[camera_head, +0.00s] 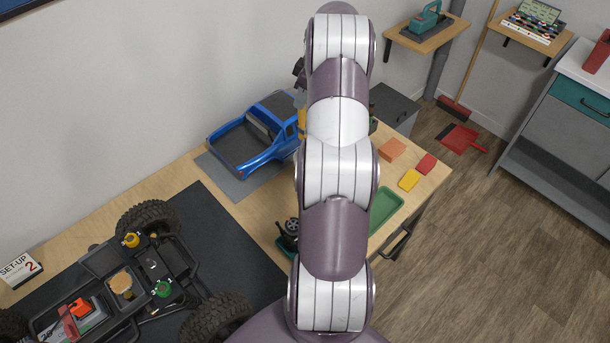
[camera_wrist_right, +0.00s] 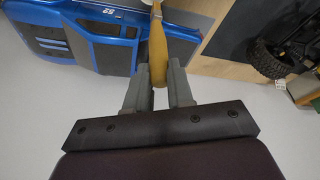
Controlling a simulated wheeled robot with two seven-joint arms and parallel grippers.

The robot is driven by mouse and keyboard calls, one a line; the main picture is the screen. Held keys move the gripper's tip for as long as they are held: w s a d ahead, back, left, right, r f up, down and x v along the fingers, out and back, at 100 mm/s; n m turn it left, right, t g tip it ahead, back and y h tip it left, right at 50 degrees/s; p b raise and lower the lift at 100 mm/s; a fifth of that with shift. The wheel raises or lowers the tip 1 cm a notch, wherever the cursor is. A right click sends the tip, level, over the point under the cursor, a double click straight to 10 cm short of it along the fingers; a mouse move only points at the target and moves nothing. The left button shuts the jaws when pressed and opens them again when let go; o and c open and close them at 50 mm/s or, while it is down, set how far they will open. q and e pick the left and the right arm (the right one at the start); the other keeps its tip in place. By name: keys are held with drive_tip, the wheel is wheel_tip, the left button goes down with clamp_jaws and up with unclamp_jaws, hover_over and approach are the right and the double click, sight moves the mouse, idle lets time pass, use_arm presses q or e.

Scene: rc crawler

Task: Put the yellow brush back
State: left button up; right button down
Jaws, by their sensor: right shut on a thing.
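My right gripper (camera_wrist_right: 159,76) is shut on the yellow-orange handle of the brush (camera_wrist_right: 157,42) in the right wrist view. The handle runs up from between the fingers to a pale collar at the top edge; the bristles are out of frame. The blue truck body (camera_wrist_right: 95,45) is behind and beside the brush there. In the head view my right arm covers the middle, and only a small yellow piece of what looks like the brush (camera_head: 302,122) shows beside the arm, near the truck's cab. My left gripper is in neither view.
The blue truck body (camera_head: 240,150) sits on a grey mat at the back of the wooden bench. A crawler chassis (camera_head: 120,270) is on the dark mat at left. A green tray (camera_head: 385,208), orange block (camera_head: 392,149), yellow block (camera_head: 409,180) and red block (camera_head: 426,163) lie at right.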

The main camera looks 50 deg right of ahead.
drive_tip(key=f+b, duration=1)
drive_tip(key=shift+s+d+f, duration=0.15)
drive_tip(key=shift+d+f, duration=0.05)
drive_tip(key=shift+f, duration=0.05)
wheel_tip(320, 180, down, 7)
drive_tip(key=shift+r, duration=0.15)
drive_tip(key=shift+f, duration=0.45)
drive_tip(key=c, duration=1)
unclamp_jaws()
